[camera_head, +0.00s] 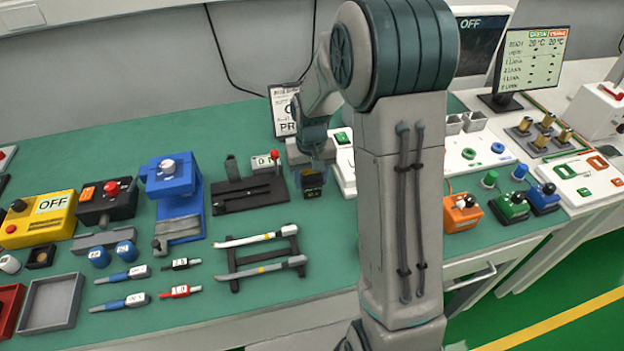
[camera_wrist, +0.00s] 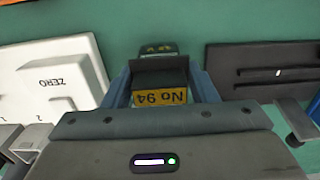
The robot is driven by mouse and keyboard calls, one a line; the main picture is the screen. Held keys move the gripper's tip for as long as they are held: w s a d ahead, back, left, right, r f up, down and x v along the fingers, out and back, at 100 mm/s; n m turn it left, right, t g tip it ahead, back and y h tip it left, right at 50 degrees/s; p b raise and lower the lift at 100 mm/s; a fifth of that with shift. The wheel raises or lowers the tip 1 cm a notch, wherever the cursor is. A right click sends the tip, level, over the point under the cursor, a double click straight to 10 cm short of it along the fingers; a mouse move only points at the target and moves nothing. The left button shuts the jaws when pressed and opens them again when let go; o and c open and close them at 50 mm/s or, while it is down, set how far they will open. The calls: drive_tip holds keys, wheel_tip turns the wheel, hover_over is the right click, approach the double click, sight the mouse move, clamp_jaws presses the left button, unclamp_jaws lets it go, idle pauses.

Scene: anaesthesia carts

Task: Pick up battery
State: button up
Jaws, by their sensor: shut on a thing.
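The battery (camera_wrist: 160,98) is a small black block with a yellow label reading "No 94", upside down in the wrist view. My gripper (camera_wrist: 157,76) is shut on it, with a blue-grey finger on each side. In the head view, the battery (camera_head: 313,193) shows just under my gripper (camera_head: 312,172), over the green bench top behind my arm. I cannot tell whether its underside touches the bench.
A white panel marked ZERO (camera_wrist: 56,80) lies left of my gripper in the wrist view. A black slotted fixture (camera_head: 250,192) with a red knob stands left of it in the head view. Bare green bench lies nearer the front.

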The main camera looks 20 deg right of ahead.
drive_tip(key=shift+r, duration=0.55)
drive_tip(key=r, duration=0.3)
drive_tip(key=shift+s+b, duration=0.25)
drive_tip(key=shift+b, duration=0.1)
drive_tip(key=s+d+r, duration=0.1)
drive_tip(key=s+r, duration=0.2)
drive_tip(key=s, duration=0.2)
drive_tip(key=s+r+b, duration=0.1)
drive_tip(key=s+r, duration=0.2)
drive_tip(key=s, duration=0.3)
drive_tip(key=shift+s+d+r, duration=0.15)
drive_tip(key=shift+d+r, duration=0.05)
drive_tip(key=shift+d, duration=0.15)
